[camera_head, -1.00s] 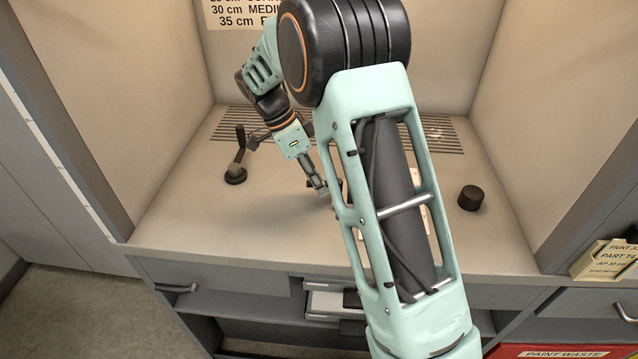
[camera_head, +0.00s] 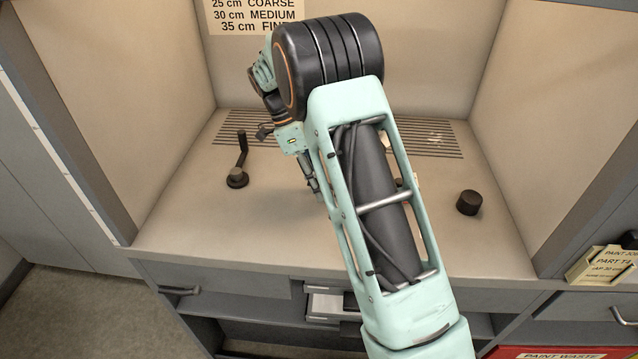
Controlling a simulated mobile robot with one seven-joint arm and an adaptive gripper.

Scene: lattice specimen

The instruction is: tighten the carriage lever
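A dark crank-shaped lever (camera_head: 241,158) stands on the left of the booth floor, with a round base and an upright grip. I cannot tell whether it is the carriage lever; no label shows. My gripper (camera_head: 317,188) points down to the right of it, apart from it, over the middle of the floor. Its fingertips are partly hidden behind my own forearm, so I cannot see whether they are open or hold anything. The floor behind my forearm is largely hidden; a pale patch shows just past its right edge.
A short dark knob or cylinder (camera_head: 469,202) stands on the right. A slotted vent (camera_head: 440,137) runs along the back, below a distance sign (camera_head: 255,14). Side walls close the booth. A partly open drawer (camera_head: 325,305) is below the front edge. Yellow labelled boxes (camera_head: 600,264) stand at right.

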